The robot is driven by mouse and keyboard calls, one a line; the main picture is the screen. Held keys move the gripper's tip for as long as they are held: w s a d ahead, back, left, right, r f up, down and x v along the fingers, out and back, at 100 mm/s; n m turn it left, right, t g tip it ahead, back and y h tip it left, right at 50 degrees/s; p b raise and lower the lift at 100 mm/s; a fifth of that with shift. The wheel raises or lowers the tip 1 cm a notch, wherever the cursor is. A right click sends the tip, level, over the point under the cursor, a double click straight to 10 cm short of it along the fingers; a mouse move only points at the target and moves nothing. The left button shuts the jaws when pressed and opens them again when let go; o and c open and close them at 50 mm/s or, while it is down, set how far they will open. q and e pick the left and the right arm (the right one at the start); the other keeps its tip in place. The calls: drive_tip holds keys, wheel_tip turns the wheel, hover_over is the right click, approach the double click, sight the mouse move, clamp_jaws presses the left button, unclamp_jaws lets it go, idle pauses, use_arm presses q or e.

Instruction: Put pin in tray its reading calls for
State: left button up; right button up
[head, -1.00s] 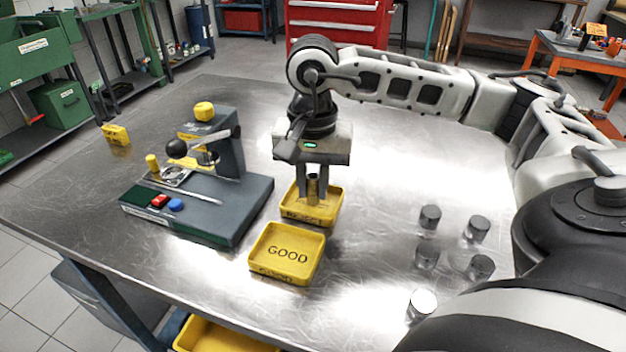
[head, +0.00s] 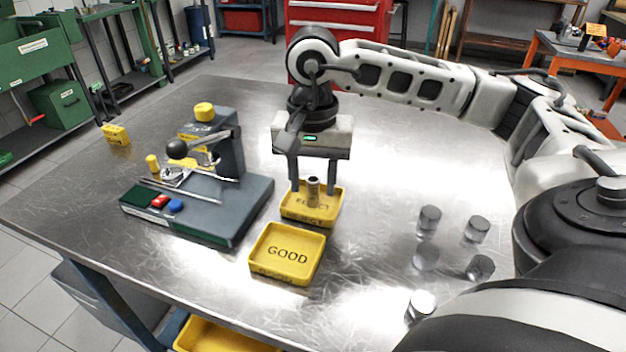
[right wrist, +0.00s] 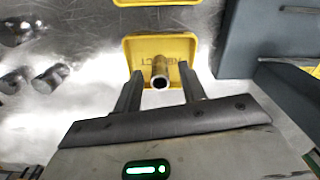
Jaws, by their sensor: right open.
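My right gripper (head: 312,186) is open above that tray, with one finger on each side of the pin and a gap to both. The yellow GOOD tray (head: 262,269) sits just in front and is empty. The gauge stand (head: 225,200) with its dial and lever is on the left; its reading is too small to tell. My left gripper is out of view.
Several grey metal cylinders (head: 429,221) stand or lie on the right of the steel table (head: 370,260). A small yellow block (head: 116,134) lies at the far left. A yellow bin (head: 220,338) is below the front edge.

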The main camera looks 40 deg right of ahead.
sight(313, 179)
wheel_tip(313, 179, up, 11)
drive_tip(key=p, duration=0.1)
drive_tip(key=shift+f+p, duration=0.15)
drive_tip(key=shift+p, duration=0.2)
idle(0.3)
